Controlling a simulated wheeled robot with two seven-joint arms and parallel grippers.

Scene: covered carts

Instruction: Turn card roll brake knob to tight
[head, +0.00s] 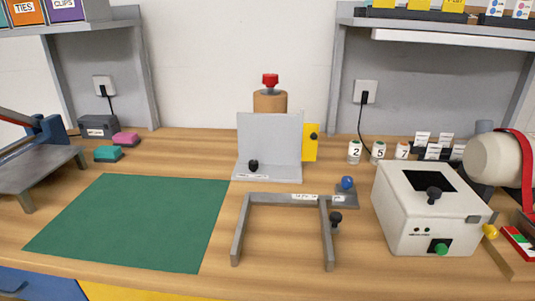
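A brown upright roll (270,102) stands at the back middle of the bench, partly hidden behind a grey upright plate. A red knob (270,80) sits on top of it; this looks like the card roll and its brake knob. The knob's tight or loose setting cannot be read from here. Neither of my grippers shows in the head view.
The grey plate (272,140), a yellow panel (310,143) and a grey frame (290,200) stand in front of the roll. A white box machine (425,210) is at right, a large white roll (497,158) beyond it. A green mat (135,220) lies clear at left.

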